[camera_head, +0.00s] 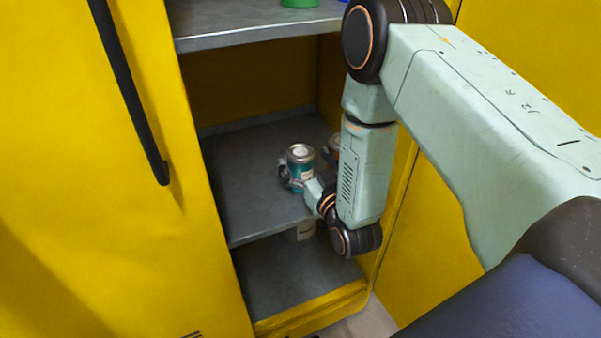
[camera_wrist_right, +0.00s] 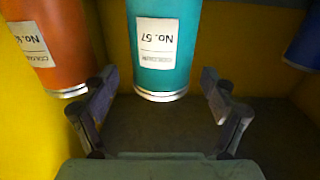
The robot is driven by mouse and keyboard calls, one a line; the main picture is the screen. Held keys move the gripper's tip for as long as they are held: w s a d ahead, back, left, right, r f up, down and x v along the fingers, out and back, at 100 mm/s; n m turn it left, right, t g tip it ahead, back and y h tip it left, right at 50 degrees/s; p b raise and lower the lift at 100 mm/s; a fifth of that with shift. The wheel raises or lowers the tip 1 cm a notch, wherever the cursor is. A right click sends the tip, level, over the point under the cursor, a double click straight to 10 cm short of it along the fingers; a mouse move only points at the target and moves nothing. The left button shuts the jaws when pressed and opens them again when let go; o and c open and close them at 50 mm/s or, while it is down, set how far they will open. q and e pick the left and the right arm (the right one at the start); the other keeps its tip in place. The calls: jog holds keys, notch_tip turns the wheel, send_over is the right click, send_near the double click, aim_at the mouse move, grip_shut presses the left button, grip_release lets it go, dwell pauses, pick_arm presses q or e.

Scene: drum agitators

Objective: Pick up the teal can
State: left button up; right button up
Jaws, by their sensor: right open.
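The teal can (camera_head: 299,172) stands upright on the middle shelf of the yellow cabinet. It has a silver top and a white label. In the right wrist view the teal can (camera_wrist_right: 166,65) appears upside down, its label reading "No. 57". My right gripper (camera_head: 298,182) reaches in from the right at the can. In the wrist view its two open fingers (camera_wrist_right: 160,88) are spread to the left and right of the can, with gaps on both sides. The far side of the can is hidden. My left gripper is not in view.
An orange can (camera_wrist_right: 45,45) stands close beside the left finger, and a blue can (camera_wrist_right: 306,42) is farther right. The middle shelf (camera_head: 240,190) is clear left of the teal can. The upper shelf (camera_head: 245,33) holds a green item (camera_head: 299,3).

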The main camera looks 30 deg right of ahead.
jog(key=shift+w, duration=1)
jog(key=shift+r, duration=0.1)
jog(key=c, duration=1.5)
